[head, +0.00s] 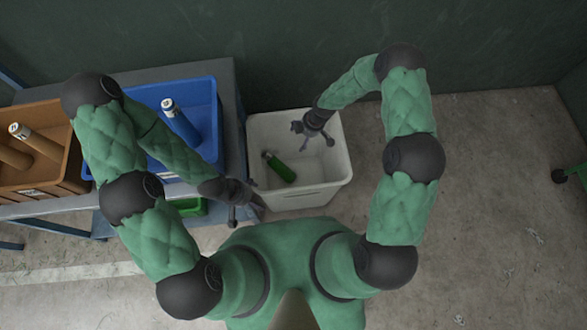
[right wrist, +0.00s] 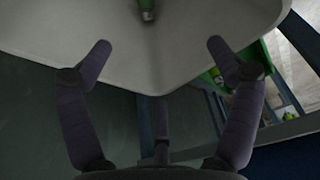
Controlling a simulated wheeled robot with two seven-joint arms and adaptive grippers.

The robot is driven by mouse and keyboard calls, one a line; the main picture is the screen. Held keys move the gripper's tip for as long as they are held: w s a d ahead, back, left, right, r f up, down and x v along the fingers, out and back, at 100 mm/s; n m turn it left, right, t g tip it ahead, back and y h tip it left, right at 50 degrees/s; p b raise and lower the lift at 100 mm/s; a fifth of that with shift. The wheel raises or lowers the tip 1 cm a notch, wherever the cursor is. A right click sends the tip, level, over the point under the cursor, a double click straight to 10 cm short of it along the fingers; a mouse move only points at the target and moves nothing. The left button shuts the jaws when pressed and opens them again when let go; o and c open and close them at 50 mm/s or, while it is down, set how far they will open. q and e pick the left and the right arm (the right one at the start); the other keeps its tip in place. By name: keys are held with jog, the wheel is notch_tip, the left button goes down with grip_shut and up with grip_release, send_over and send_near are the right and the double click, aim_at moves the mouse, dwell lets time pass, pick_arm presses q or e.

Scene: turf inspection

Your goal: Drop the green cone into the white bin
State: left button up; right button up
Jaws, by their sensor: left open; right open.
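The green cone (head: 279,167) lies tilted on its side on the floor of the white bin (head: 320,187). Its end also shows at the top edge of the right wrist view (right wrist: 147,8). My right gripper (head: 317,133) is open and empty over the bin's far right part, apart from the cone. In the right wrist view its fingers (right wrist: 160,48) are spread with only bin wall between them. My left gripper (head: 246,211) is open and empty beside the bin's near left corner; its fingertips are small and partly hard to make out.
Left of the bin stands a grey table (head: 228,100) with a blue bin (head: 205,92) and a brown bin (head: 50,113), each holding cylindrical pieces. A green bin (head: 190,207) sits lower, near my left arm.

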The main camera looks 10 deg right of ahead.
jog(key=v, duration=1.1)
jog(key=shift+r, duration=0.35)
jog(key=shift+d, duration=0.15)
jog(key=s+a+f+m, duration=0.1)
jog(key=s+f+m, duration=0.1)
jog(key=s+m, duration=0.3)
jog(key=s+a+f+m, duration=0.2)
jog(key=s+m, duration=0.4)
jog(key=s, duration=0.3)
jog(key=s+a+f+m+y, duration=0.1)
jog(key=s+f+m, duration=0.3)
jog(key=s+m, duration=0.2)
jog(key=shift+s+a, duration=0.35)
jog(key=shift+s, duration=0.65)
